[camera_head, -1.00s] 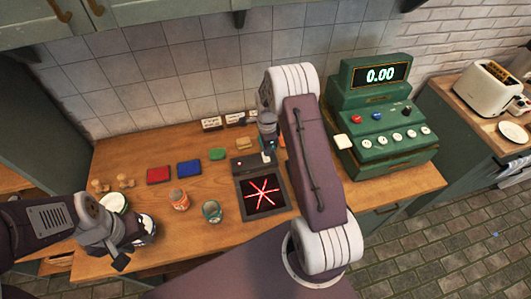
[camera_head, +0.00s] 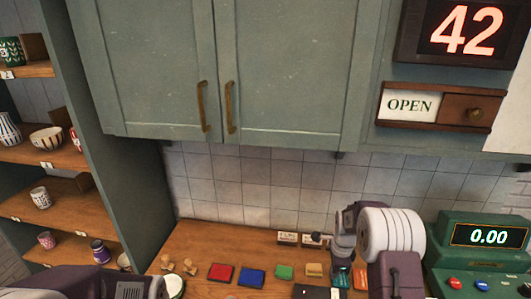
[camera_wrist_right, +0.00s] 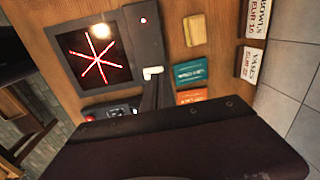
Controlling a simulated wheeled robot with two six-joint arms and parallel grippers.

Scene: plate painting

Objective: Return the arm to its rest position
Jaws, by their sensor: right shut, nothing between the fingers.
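My right gripper (camera_head: 342,279) points down over the wooden counter, just right of the tan sponge-like block (camera_head: 314,270). In the right wrist view the narrow fingers (camera_wrist_right: 151,92) are together, with nothing seen between them. They hang near a white lever (camera_wrist_right: 152,72) on the dark device, whose black screen (camera_wrist_right: 93,56) shows red crossing lines. My right arm bends in from the lower right, with a white joint beside the gripper. A part of my left arm shows at the lower left of the head view; its gripper is out of frame.
Red (camera_head: 220,273), blue (camera_head: 251,278) and green (camera_head: 284,271) blocks lie along the counter (camera_head: 215,240). A green cash register (camera_head: 485,250) stands right. Teal (camera_wrist_right: 188,73) and orange (camera_wrist_right: 191,96) cards lie beside the device. Cupboards (camera_head: 270,70) hang above; pottery shelves (camera_head: 50,205) stand left.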

